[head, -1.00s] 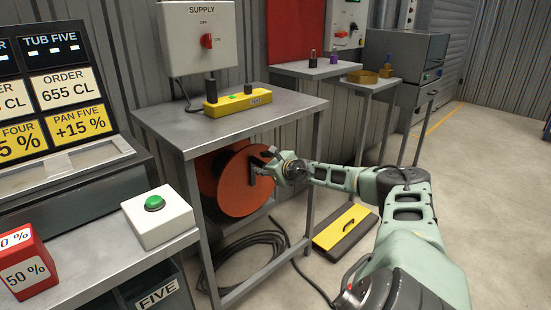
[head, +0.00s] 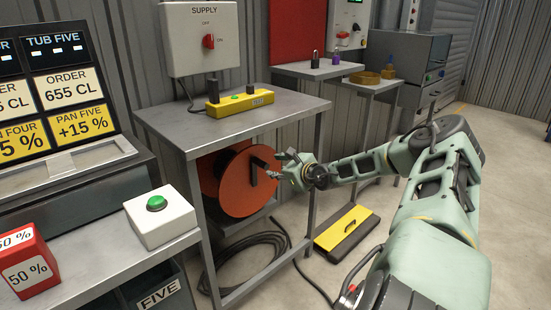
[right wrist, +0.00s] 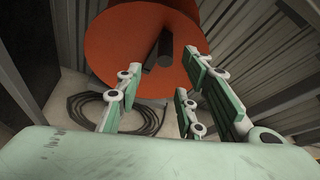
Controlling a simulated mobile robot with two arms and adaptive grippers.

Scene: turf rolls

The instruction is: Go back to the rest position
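My right gripper (head: 270,164) is in front of the orange reel (head: 232,190) under the steel table. Its fingers are spread, with nothing between them, and it also shows in the right wrist view (right wrist: 160,80). The reel's dark handle (head: 254,174) is just left of the fingers in the head view. In the right wrist view the handle (right wrist: 163,48) stands on the orange disc beyond the fingertips, apart from them. My right arm reaches in from the lower right with its elbow bent. My left gripper is in neither view.
The steel table (head: 175,125) carries a yellow switch strip (head: 228,106). A black cable (head: 255,248) lies coiled on the floor beside a yellow-and-black pedal (head: 345,230). A white box with a green button (head: 160,220) stands at the left. The floor at the right is clear.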

